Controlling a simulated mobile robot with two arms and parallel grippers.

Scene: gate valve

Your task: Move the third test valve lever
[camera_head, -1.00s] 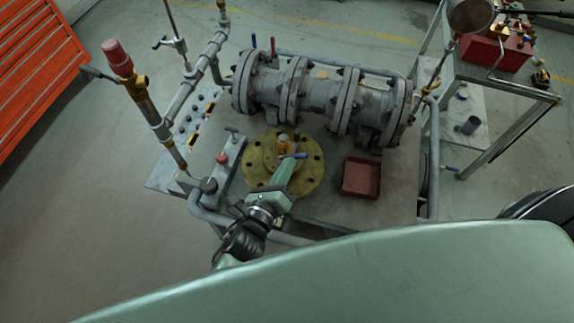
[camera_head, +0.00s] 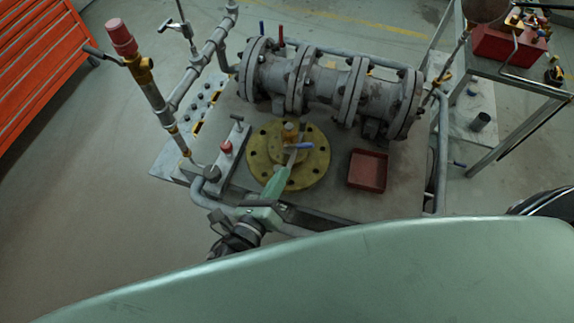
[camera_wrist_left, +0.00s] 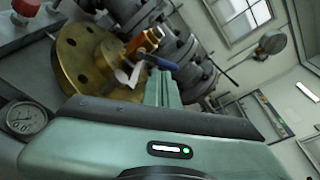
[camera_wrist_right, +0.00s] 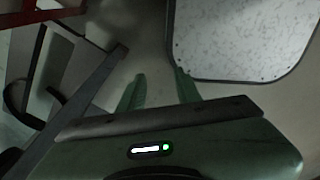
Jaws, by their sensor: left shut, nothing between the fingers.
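A small valve with a blue lever (camera_head: 300,146) stands on the round yellow flange (camera_head: 312,175) at the front of the bench. In the left wrist view the blue lever (camera_wrist_left: 160,62) sits on an orange-brown valve body (camera_wrist_left: 142,42), with a pale tag hanging by it. My left gripper (camera_head: 283,174) is shut and empty, its fingertips just in front of the lever; contact cannot be told. Its fingers (camera_wrist_left: 161,86) also show in the left wrist view. My right gripper (camera_wrist_right: 160,83) is open and empty, away from the valve. I cannot tell which lever counts as third.
A large grey flanged valve assembly (camera_head: 325,85) lies behind the flange. A red tray (camera_head: 367,170) is to the right. A red-capped vertical pipe (camera_head: 122,38) rises at the left. Other blue and red levers (camera_head: 281,34) show behind. A metal side table stands at the right.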

